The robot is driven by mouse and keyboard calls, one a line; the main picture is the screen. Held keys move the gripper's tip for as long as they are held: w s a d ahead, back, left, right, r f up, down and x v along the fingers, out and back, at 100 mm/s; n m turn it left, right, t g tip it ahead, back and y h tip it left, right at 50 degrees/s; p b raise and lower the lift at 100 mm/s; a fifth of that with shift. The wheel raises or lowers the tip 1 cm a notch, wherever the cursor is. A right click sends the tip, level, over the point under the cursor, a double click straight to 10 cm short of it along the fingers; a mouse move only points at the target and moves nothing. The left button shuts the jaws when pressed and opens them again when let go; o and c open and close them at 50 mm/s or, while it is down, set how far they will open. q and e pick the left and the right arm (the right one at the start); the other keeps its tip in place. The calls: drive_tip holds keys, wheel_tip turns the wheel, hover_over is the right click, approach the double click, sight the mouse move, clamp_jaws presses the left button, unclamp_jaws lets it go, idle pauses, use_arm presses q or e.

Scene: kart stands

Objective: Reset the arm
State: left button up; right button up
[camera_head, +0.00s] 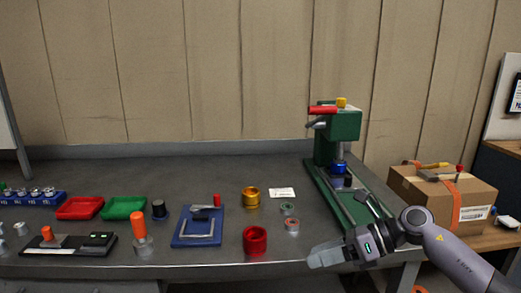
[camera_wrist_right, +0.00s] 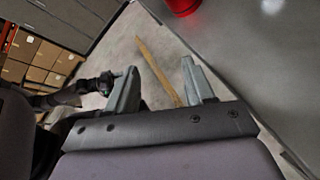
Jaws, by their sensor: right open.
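My right arm comes in from the right in the head view. Its gripper (camera_head: 328,254) is over the table's front edge, to the right of a red cup-shaped part (camera_head: 255,240). In the right wrist view my right gripper (camera_wrist_right: 160,88) has its two grey fingers spread apart with nothing between them. Floor shows beyond the fingers, and a red part (camera_wrist_right: 183,6) is at the top edge. My left gripper does not show in the head view.
A green press (camera_head: 340,130) stands on the grey table (camera_head: 150,180) at the back right, behind my right arm. A blue tray (camera_head: 182,238), red and green bins (camera_head: 80,208), a brass cup (camera_head: 251,197) and small rings fill the table's middle and left. A cardboard box (camera_head: 460,200) is at right.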

drive_tip(key=s+a+m+t+y, duration=0.3)
drive_tip(key=a+m+y, duration=0.2)
drive_tip(key=m, duration=0.2)
drive_tip(key=s+d+f+n+t+h+p, duration=0.1)
drive_tip(key=s+d+f+n+t+h, duration=0.1)
drive_tip(key=s+d+f+n+h, duration=0.2)
drive_tip(key=s+d+f+n+t+h+p, duration=0.1)
drive_tip(key=s+d+f+n+h, duration=0.3)
drive_tip(key=s+f+n, duration=0.7)
drive_tip(key=s+d+f+n+t+h+p, duration=0.1)
drive_tip(key=s+d+f+n+h, duration=0.3)
drive_tip(key=n, duration=1.5)
drive_tip(key=s+f+t+h, duration=0.1)
drive_tip(key=s+f+h, duration=0.2)
drive_tip(key=shift+s+d+f+t+h, duration=0.2)
drive_tip(key=shift+d+f+t+h, duration=0.1)
drive_tip(key=shift+f+t, duration=0.1)
drive_tip(key=shift+r+n, duration=0.1)
drive_tip(key=shift+n, duration=0.2)
